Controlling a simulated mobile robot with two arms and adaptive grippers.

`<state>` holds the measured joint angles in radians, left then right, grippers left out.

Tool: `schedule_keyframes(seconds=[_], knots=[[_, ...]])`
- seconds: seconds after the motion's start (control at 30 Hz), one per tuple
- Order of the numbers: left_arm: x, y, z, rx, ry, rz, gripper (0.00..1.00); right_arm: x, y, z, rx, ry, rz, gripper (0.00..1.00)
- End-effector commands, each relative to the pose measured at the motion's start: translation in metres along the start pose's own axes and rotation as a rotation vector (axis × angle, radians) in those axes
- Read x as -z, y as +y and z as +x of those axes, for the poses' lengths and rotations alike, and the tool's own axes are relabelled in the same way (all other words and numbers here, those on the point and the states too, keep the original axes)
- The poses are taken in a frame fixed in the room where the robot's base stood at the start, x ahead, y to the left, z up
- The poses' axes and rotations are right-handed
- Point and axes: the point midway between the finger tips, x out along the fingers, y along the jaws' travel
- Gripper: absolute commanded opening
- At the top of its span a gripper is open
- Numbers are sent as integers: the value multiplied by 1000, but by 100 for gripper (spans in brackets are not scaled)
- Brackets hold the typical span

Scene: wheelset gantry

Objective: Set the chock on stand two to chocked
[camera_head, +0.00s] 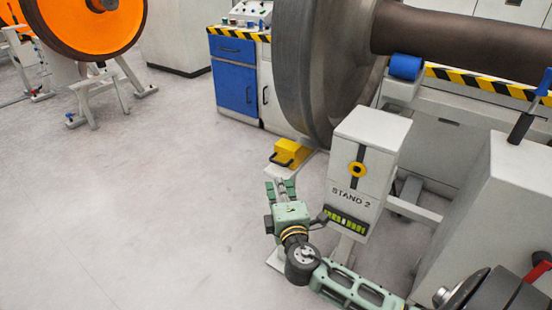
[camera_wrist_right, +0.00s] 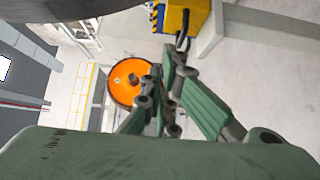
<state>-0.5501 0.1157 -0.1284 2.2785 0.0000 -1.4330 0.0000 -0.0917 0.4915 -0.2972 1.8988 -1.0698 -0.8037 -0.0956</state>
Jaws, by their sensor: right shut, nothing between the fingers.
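The yellow chock (camera_head: 292,151) with a dark handle (camera_head: 281,161) sits low at the foot of the large grey wheel (camera_head: 325,70), behind the post marked STAND 2 (camera_head: 352,191). My right gripper (camera_head: 281,186) is just in front of the chock in the head view, shut and empty. In the right wrist view the yellow chock (camera_wrist_right: 187,16) is at the top, its dark handle (camera_wrist_right: 183,40) hanging close to my right fingertips (camera_wrist_right: 172,64). I cannot tell whether they touch. My left gripper is not in view.
The STAND 2 post, with a yellow round mark, stands right of my gripper. A blue cabinet (camera_head: 235,78) is behind. An orange wheel (camera_head: 85,25) on a white stand is far left. The floor (camera_head: 130,200) to the left is clear.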

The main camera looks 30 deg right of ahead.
Motion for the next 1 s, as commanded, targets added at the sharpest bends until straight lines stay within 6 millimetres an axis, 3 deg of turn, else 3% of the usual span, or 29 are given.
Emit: schedule_keyframes(seconds=[0.27,0.47,0.7,1.0], knots=[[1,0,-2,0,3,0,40,0,0,15,0,-1,1,0],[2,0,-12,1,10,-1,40,-1,0,55,-2,-2,0,0],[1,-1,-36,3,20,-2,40,-1,-1,105,0,-2,0,0],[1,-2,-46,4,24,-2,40,-27,-2,127,3,-1,-1,0]])
